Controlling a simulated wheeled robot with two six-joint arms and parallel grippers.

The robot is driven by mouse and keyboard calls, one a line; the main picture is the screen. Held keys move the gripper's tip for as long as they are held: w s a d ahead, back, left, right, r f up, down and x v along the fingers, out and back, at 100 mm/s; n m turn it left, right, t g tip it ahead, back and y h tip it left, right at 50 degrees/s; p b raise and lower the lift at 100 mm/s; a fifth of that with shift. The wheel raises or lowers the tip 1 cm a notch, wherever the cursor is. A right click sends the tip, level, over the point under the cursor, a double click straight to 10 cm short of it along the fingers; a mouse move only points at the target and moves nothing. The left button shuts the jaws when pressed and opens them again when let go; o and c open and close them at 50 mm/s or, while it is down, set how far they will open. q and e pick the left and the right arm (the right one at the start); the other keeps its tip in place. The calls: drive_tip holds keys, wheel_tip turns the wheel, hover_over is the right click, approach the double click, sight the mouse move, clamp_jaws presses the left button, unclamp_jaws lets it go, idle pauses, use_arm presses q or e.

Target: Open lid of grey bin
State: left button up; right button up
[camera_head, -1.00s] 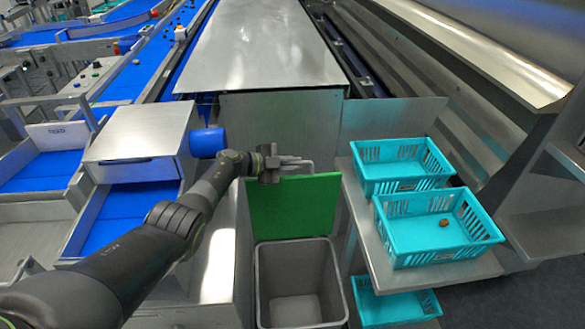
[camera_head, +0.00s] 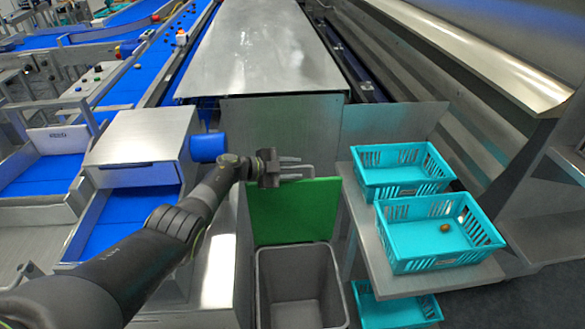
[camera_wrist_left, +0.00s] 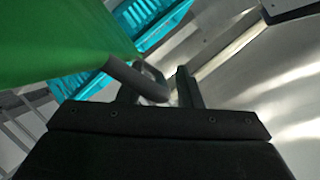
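The grey bin (camera_head: 297,292) stands open in the head view, its dark inside showing. Its green lid (camera_head: 293,212) stands upright at the back of the opening. My left gripper (camera_head: 291,168) is at the lid's top edge, beside the grey lid handle (camera_head: 313,170). In the left wrist view the handle (camera_wrist_left: 135,78) slants across and between my spread fingers (camera_wrist_left: 160,88), with a gap beside the right finger. The green lid (camera_wrist_left: 60,42) fills the upper left there. My right gripper is not in view.
Two turquoise crates, a rear one (camera_head: 400,170) and a front one (camera_head: 400,238) holding a date (camera_head: 445,228), stand on a metal shelf right of the bin. Another turquoise crate (camera_head: 395,312) is lower down. A steel cabinet (camera_head: 280,130) stands behind the lid.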

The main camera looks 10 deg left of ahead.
use_arm(q)
drive_tip(key=shift+s+a+r, duration=0.15)
drive_tip(key=shift+a+r, duration=0.05)
drive_tip(key=shift+a, duration=0.15)
drive_tip(key=p+v, duration=0.2)
drive_tip(key=v, duration=0.3)
drive_tip(key=shift+s, duration=0.1)
drive_tip(key=shift+s+a+r, duration=0.15)
drive_tip(key=shift+s+a, duration=0.2)
drive_tip(key=shift+a, duration=0.25)
